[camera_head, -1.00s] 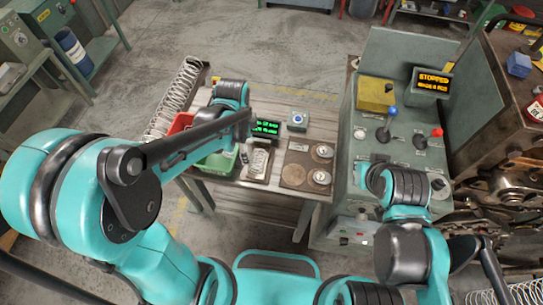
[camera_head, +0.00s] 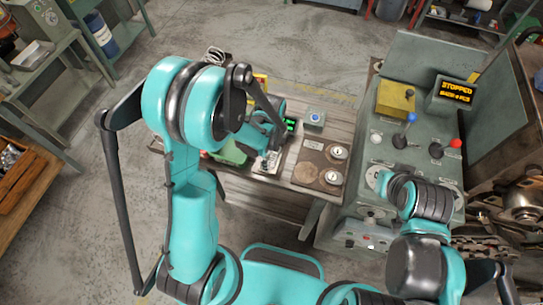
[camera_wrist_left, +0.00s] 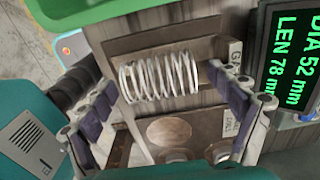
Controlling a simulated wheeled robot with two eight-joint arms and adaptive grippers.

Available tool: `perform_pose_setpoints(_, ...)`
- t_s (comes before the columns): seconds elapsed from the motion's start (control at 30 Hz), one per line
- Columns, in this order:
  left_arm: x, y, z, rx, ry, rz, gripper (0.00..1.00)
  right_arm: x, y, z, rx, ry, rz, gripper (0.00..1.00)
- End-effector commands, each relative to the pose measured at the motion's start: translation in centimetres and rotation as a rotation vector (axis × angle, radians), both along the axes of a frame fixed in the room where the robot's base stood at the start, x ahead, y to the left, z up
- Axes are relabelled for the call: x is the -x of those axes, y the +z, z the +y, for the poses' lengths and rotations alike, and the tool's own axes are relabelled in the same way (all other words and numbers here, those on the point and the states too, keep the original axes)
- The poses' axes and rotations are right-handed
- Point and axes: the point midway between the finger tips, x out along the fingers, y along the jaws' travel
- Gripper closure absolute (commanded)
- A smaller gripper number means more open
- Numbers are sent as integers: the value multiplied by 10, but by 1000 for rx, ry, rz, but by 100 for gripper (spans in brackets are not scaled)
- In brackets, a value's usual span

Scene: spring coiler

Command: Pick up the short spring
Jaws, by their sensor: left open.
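The short spring (camera_wrist_left: 158,78) is a silvery wire coil. My left gripper (camera_wrist_left: 162,110) is open, with one dark-padded finger to the left of the spring and one to the right. The spring is between the fingers, and I see no firm grip on it. In the head view my left gripper (camera_head: 268,160) is over the bench, and the arm partly hides the spot. My right arm is at the right, but its gripper does not show.
A green display (camera_wrist_left: 292,60) reads DIA 52 mm, LEN 78 mm. A green bin (camera_head: 232,153) is left of the gripper. A board with round discs (camera_head: 321,168) is to the right.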

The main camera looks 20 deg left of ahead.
Motion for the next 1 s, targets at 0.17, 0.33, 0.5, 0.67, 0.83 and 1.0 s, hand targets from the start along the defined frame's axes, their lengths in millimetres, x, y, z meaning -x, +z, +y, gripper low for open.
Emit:
perform_pose_setpoints(0.17,0,1,0,0,0,0,11,0,1,0,0,0,0,100)
perform_pose_setpoints(0.33,0,1,0,0,0,0,56,0,1,0,0,0,0,100)
perform_pose_setpoints(0.5,0,1,0,0,0,0,67,0,0,0,0,0,0,100)
perform_pose_setpoints(0.67,0,1,0,0,0,0,67,0,1,0,0,0,0,100)
perform_pose_setpoints(0.83,0,10,0,0,0,0,67,0,3,0,0,0,0,100)
perform_pose_setpoints(1.0,0,36,0,0,0,0,67,0,10,0,0,0,0,100)
